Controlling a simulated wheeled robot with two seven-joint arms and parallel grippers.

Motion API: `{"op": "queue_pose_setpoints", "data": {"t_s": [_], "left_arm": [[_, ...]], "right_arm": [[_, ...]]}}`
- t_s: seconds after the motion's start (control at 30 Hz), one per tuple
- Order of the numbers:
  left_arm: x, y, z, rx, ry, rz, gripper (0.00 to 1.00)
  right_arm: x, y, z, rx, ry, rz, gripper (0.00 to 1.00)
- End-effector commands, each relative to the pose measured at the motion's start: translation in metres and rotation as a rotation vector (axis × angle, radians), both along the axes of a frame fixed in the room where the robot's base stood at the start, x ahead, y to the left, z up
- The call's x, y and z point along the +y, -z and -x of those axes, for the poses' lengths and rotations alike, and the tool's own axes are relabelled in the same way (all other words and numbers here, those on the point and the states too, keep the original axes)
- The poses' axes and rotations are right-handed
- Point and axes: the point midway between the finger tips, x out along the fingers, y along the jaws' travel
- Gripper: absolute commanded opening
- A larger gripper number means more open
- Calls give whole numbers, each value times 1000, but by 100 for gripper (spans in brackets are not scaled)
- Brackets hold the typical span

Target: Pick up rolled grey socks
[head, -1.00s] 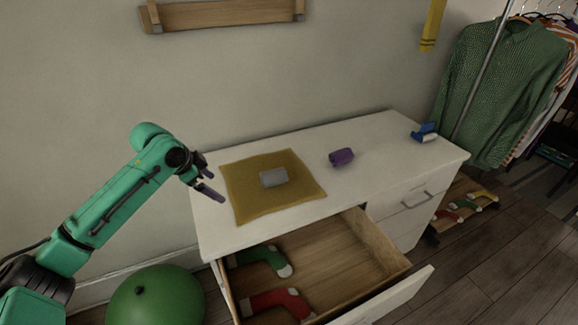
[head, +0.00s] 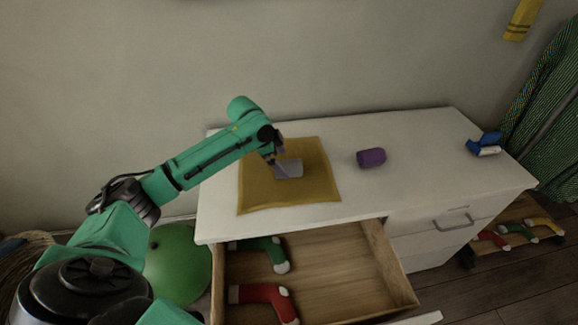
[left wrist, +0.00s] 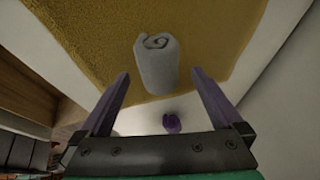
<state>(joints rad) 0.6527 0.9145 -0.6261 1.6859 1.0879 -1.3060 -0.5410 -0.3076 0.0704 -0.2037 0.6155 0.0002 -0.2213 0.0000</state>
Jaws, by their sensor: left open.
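The rolled grey socks (head: 289,168) lie on a mustard-yellow cloth (head: 312,192) on top of the white dresser. My left gripper (head: 277,170) is at the socks' left side in the head view and partly covers them. In the left wrist view the grey roll (left wrist: 157,64) shows its spiral end, just beyond and between the two purple fingers of the open left gripper (left wrist: 160,82). The fingers are apart, with nothing held between them. Whether they touch the socks I cannot tell. My right gripper is not in view.
A purple roll (head: 371,157) and a blue-and-white object (head: 484,144) stand farther right on the dresser top (head: 420,140). The open drawer (head: 335,268) below holds a green sock (head: 262,249) and a red sock (head: 265,297). A green ball (head: 178,262) is on the floor.

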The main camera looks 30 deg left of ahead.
Motion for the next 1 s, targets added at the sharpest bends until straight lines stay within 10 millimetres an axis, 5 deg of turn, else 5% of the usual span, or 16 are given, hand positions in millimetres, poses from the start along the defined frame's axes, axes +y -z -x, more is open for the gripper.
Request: {"op": "queue_pose_setpoints", "data": {"t_s": [0.2,0.43,0.63,1.0], "left_arm": [[-5,35,-16,0,-2,1,100],[-5,40,-17,0,-1,-1,100],[-5,39,-17,0,-1,-1,30],[-5,30,-17,-2,-1,-1,30]], "right_arm": [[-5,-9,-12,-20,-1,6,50],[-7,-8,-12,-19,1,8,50],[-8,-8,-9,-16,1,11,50],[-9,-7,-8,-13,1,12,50]]}}
